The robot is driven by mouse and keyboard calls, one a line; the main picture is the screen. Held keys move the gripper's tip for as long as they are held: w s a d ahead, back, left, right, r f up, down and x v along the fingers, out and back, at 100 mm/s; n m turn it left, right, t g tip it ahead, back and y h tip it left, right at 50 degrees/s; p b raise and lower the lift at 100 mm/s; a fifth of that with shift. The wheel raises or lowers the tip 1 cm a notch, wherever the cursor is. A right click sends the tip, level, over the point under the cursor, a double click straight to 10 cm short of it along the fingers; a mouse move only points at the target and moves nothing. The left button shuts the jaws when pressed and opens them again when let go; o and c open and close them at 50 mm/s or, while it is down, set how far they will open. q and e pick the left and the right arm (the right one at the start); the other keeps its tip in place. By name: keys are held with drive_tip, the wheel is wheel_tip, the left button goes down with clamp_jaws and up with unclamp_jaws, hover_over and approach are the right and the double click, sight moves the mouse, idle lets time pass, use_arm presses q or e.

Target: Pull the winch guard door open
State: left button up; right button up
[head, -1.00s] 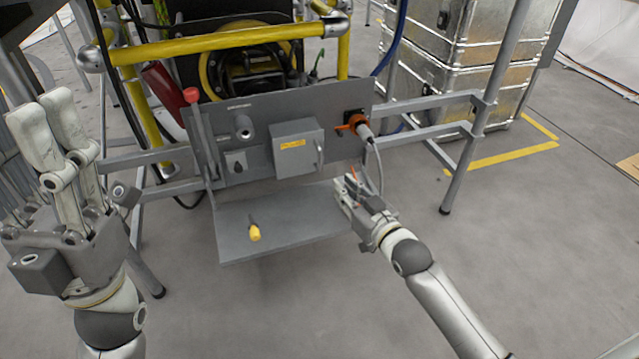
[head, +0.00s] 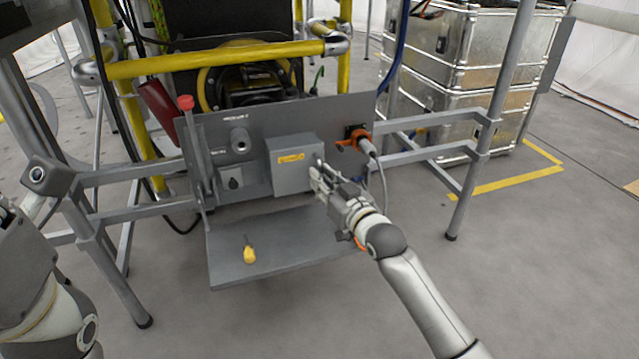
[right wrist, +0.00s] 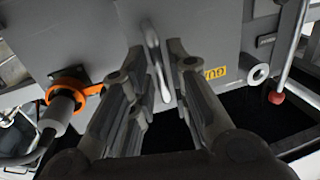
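The winch guard door is the front of a grey box (head: 292,168) with a yellow label, on the grey panel; it looks closed. Its bar handle (right wrist: 153,60) stands at the door's right edge in the head view. My right gripper (head: 320,178) is at that edge and partly hides the handle. In the right wrist view my right gripper (right wrist: 156,52) is open, with one finger on each side of the handle and gaps showing. Of my left gripper, only part of the body shows at the head view's left edge; its fingers are out of frame.
An orange connector (head: 358,138) with a cable sits right of the box. A red-knobbed lever (head: 187,105) and a rotary switch (head: 231,178) are to its left. A shelf (head: 290,245) below carries a yellow-handled tool (head: 249,252). Metal cases (head: 465,75) stand behind right.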

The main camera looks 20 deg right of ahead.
drive_tip(key=shift+x, duration=0.8)
clamp_jaws()
